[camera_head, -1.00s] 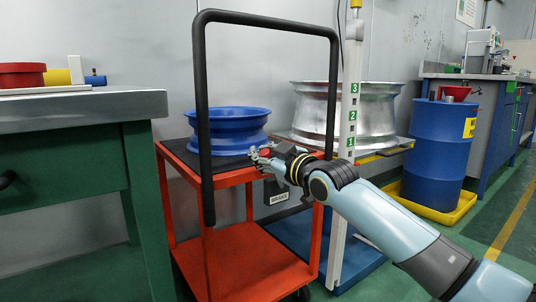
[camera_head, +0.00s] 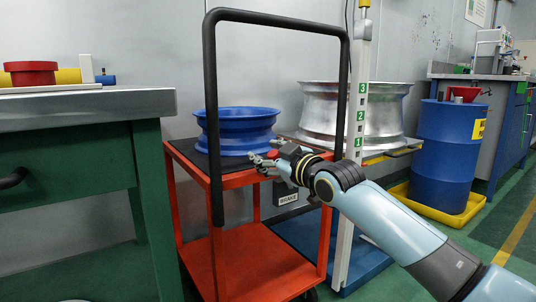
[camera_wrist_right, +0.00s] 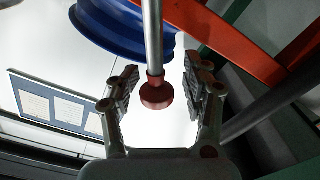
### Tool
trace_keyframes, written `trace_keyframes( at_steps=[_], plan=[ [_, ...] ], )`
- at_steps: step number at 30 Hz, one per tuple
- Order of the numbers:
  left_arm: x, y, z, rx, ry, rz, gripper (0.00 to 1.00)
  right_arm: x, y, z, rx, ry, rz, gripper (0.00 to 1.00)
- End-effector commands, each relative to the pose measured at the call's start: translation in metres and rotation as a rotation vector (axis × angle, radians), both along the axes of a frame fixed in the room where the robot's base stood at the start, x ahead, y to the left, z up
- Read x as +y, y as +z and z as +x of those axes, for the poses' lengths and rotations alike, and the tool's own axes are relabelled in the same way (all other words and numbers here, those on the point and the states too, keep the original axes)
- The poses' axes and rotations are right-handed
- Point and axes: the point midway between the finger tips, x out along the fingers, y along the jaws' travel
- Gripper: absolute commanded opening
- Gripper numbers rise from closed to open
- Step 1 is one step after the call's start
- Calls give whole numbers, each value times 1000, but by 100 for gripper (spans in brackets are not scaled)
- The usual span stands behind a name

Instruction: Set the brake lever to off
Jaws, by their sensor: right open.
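The brake lever is a grey rod with a red knob (camera_wrist_right: 157,95) at its end in the right wrist view. The knob lies between the two fingers of my right gripper (camera_wrist_right: 160,84), with gaps on both sides. In the head view my right gripper (camera_head: 262,163) is open at the front edge of the orange-red cart (camera_head: 255,262), above the BRAKE label (camera_head: 288,198). There the fingers and wrist hide most of the lever. My left gripper is not in view.
A blue wheel rim (camera_head: 235,140) sits on the cart's dark top. The cart's black handle frame (camera_head: 212,110) stands close to my right gripper. A white post (camera_head: 352,200) and silver rim (camera_head: 385,115) are behind to the right. A green bench (camera_head: 75,180) stands left.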

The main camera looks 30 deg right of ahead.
Motion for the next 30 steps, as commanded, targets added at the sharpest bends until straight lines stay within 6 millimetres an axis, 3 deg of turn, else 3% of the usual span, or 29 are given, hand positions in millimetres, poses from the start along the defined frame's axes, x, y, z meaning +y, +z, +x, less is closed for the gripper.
trace_keyframes(
  at_steps=[11,24,30],
  plan=[
    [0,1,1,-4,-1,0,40,-1,-2,-8,3,-1,-4,50],
    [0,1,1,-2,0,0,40,-6,-1,-91,3,4,-9,50],
    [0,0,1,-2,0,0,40,-9,-2,-111,5,-1,-5,50]
  ],
)
